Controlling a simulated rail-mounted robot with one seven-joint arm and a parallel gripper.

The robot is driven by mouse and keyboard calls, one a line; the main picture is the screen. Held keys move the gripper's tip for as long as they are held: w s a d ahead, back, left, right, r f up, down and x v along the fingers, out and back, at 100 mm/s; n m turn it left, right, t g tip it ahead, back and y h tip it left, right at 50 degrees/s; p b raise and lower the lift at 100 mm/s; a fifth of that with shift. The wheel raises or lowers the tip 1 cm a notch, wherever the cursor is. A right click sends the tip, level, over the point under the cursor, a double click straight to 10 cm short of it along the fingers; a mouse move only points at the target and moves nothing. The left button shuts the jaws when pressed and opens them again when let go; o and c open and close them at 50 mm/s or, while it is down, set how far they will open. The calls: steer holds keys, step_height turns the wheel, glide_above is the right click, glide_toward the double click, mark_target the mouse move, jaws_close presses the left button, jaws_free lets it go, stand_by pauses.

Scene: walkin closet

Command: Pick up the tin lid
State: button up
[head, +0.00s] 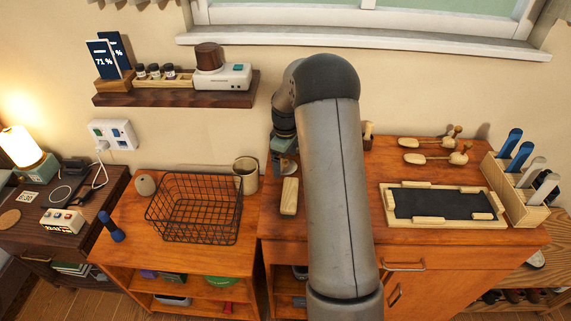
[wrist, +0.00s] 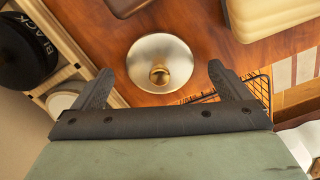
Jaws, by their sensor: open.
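The tin lid (wrist: 160,63) is a round silver disc with a brass knob at its centre, lying flat on the orange-brown wooden top. In the wrist view it shows ahead of my gripper (wrist: 160,70), whose two dark fingers are spread wide on either side of it. The fingers are empty and do not appear to touch the lid. My arm hides much of the area to the right.
A pale wooden block (head: 290,196) lies close to the lid on the near side. A black wire basket (head: 196,210) and a beige cup (head: 245,175) stand to the left. A jar lettered BLACK (wrist: 25,52) sits in a wooden rack at the wrist view's left.

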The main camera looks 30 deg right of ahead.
steer(key=shift+f, duration=0.4)
steer(key=c, duration=1.1)
steer(key=shift+o, duration=0.2)
steer(key=shift+r, duration=0.15)
